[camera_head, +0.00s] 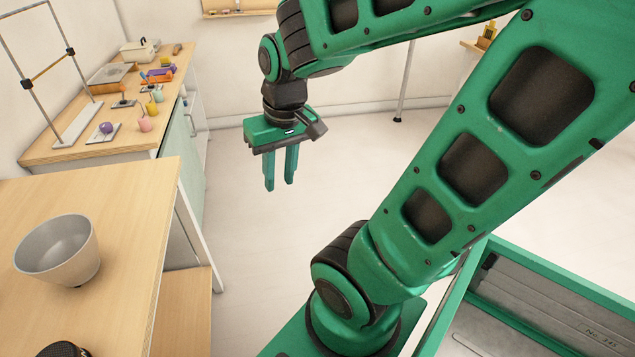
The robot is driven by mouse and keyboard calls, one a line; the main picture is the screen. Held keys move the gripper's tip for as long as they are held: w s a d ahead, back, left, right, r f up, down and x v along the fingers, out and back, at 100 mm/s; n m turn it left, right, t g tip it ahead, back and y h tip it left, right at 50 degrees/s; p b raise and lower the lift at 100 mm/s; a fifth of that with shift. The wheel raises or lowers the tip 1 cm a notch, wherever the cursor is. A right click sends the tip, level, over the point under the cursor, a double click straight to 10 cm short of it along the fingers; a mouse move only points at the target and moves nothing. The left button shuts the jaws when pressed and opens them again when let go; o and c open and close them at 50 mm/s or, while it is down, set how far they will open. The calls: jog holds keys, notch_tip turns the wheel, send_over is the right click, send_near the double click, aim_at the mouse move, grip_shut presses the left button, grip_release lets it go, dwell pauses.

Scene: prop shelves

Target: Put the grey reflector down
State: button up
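A grey bowl-shaped piece, which looks like the grey reflector (57,250), rests open side up on the wooden table at the left. My gripper (280,186) hangs over the open floor, to the right of the table and well apart from the reflector. Its two green fingers point down with a gap between them, and nothing shows in the gap.
The near wooden table (110,215) has bare room right of the reflector. A dark round object (62,349) is cut off at the lower edge. A farther bench (60,152) holds a metal frame and several small coloured things. Open floor lies beneath my gripper.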

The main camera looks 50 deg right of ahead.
jog(key=s+d+m+g, duration=0.2)
jog(key=s+d, duration=0.1)
jog(key=s, duration=0.6)
jog(key=shift+s+d+r+m, duration=0.15)
jog(key=shift+d+m, duration=0.1)
jog(key=shift+m, duration=0.15)
jog(key=shift+w+f, duration=0.25)
jog(key=shift+w, duration=0.4)
